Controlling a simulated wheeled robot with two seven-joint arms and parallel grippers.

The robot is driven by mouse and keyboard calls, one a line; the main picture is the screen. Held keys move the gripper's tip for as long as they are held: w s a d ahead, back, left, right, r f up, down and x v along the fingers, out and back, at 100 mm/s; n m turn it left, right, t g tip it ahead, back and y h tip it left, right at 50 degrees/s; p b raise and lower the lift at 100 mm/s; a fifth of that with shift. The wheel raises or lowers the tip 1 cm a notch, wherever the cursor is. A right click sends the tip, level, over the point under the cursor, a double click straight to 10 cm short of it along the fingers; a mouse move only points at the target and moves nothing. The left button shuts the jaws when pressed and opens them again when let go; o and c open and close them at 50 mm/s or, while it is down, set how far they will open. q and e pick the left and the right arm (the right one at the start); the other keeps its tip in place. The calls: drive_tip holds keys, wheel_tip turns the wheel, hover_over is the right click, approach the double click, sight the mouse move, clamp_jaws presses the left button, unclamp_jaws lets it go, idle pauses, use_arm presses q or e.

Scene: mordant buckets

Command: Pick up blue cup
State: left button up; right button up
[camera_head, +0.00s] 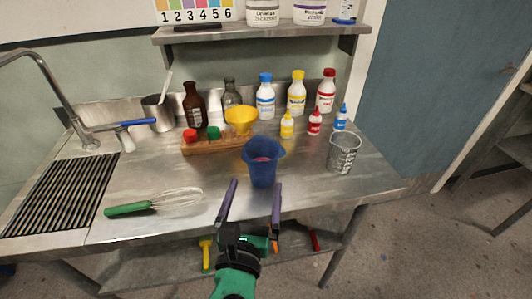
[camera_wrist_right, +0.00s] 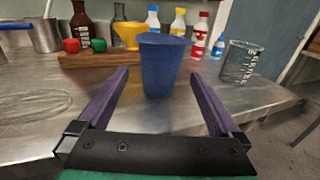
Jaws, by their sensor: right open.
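The blue cup (camera_head: 263,170) stands upright on the steel table, near its front edge in the middle. In the head view its open top shows something reddish inside. My right gripper (camera_head: 249,200) is open, with its two purple fingers pointing at the cup from the front. In the right wrist view the blue cup (camera_wrist_right: 161,68) stands just beyond and between the open fingertips (camera_wrist_right: 158,80), and the fingers do not appear to touch it. My left gripper is not in view.
A wooden rack (camera_head: 205,148) and yellow funnel (camera_head: 240,118) are behind. A green-handled whisk (camera_head: 150,205) lies to the left. Several bottles stand at the back below a shelf (camera_head: 250,33).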

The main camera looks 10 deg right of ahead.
approach(264, 148)
drive_tip(key=shift+w+d+p, duration=0.2)
drive_tip(key=shift+w+p, duration=0.2)
drive_tip(key=shift+w, duration=0.25)
drive_tip(key=x, duration=0.3)
drive_tip(key=shift+w+f, duration=0.1)
drive_tip(key=shift+f, duration=0.1)
drive_tip(key=p+x, duration=0.1)
drive_tip(key=x, duration=0.4)
drive_tip(key=shift+d+r, duration=0.15)
drive_tip(key=shift+w, duration=0.1)
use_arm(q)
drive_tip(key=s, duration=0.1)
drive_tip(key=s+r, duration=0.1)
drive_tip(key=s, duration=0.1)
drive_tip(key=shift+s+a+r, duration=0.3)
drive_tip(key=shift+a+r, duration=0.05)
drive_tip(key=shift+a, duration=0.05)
use_arm(e)
drive_tip(key=c, duration=1.2)
drive_tip(key=shift+r, duration=0.1)
use_arm(q)
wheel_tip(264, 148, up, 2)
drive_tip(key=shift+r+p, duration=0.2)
drive_tip(key=shift+p, duration=1)
use_arm(e)
wheel_tip(264, 148, up, 20)
